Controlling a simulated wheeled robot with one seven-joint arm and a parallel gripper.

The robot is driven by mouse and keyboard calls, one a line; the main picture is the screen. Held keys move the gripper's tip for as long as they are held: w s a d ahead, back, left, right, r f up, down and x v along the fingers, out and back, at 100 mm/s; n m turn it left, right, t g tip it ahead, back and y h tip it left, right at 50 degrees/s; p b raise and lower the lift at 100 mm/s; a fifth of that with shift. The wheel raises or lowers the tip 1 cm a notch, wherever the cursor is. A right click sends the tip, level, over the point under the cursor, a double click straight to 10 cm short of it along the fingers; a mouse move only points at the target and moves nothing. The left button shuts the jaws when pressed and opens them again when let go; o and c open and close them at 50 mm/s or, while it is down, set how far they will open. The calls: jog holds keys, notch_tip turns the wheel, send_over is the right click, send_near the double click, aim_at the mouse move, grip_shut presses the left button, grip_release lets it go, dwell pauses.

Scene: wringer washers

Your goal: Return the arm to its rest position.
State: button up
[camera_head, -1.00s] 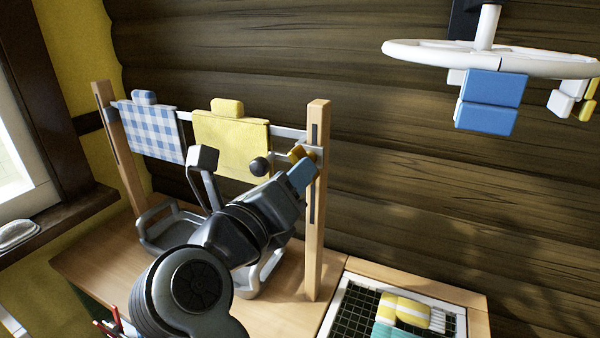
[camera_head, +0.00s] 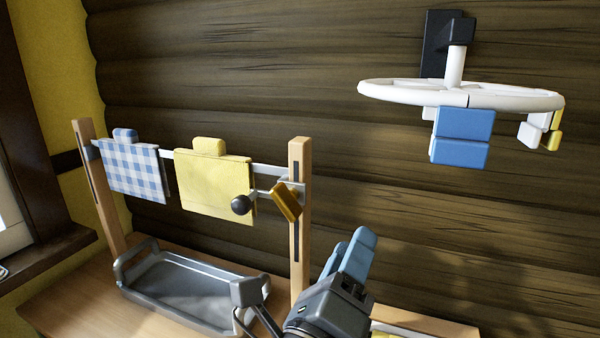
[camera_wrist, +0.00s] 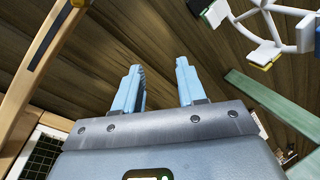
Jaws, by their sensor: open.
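My gripper (camera_head: 350,255) has pale blue fingers and a dark grey body. It is in the lower middle of the head view, to the right of the rack's right wooden post (camera_head: 300,215). In the wrist view my gripper (camera_wrist: 157,90) shows its two fingers apart, with nothing between them and dark plank wall beyond. Most of my arm is below the head view's lower edge.
A rack holds a blue checked cloth (camera_head: 133,172) and a yellow cloth (camera_head: 215,187). A grey tray (camera_head: 185,293) sits on the table. A white wheel (camera_head: 400,95) with blocks hangs upper right.

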jog(key=s+d+f+n+t+y, duration=0.3)
jog(key=s+d+n, duration=0.3)
jog(key=d+n, duration=0.15)
jog(key=s+d+f+n+t+y, duration=0.2)
jog(key=s+d+n+y, duration=0.1)
jog(key=s+d+n, duration=0.4)
jog(key=s+f+n+g+y, duration=0.2)
jog(key=s+f+n+g, duration=0.2)
jog(key=s+n, duration=0.3)
jog(key=s+d+f+n+g+y, duration=0.1)
jog(key=s+f+n+g, duration=0.4)
jog(key=s, duration=1.1)
jog(key=f+n, duration=0.2)
jog(key=n, duration=0.1)
jog(key=shift+s+d+y, duration=0.3)
jog(key=shift+s+y, duration=0.05)
jog(key=shift+y, duration=0.05)
